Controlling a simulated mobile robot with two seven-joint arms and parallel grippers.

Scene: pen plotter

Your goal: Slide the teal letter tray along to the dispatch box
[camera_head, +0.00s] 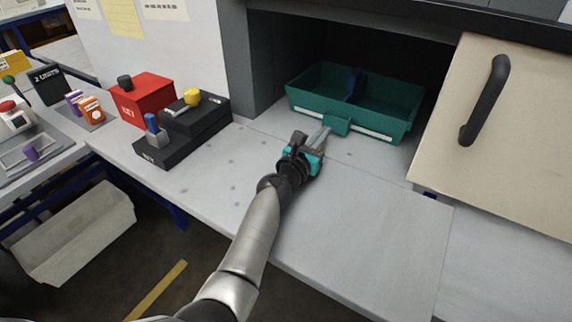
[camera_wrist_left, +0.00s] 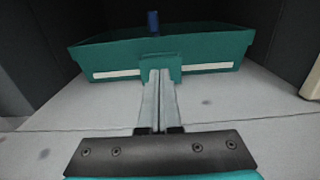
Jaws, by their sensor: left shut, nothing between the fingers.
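The teal letter tray (camera_head: 398,122) sits inside a dark open compartment at the back of the bench, with a blue divider (camera_head: 355,84) and a teal tab on its front. In the left wrist view the tray (camera_wrist_left: 215,50) is straight ahead. My left gripper (camera_head: 326,131) is shut and empty, its fingertips at the tray's front tab (camera_head: 337,125). In the left wrist view the fingertips overlap the tab's lower part; I cannot tell whether they touch it. No dispatch box can be made out by a label. My right gripper is not in view.
A cream door with a dark handle (camera_head: 484,100) stands open at the right. A red key box (camera_head: 148,99) and black holders (camera_head: 195,113) are on the bench at left. The grey bench top (camera_head: 375,210) before the compartment is clear. A white bin (camera_head: 75,235) stands below left.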

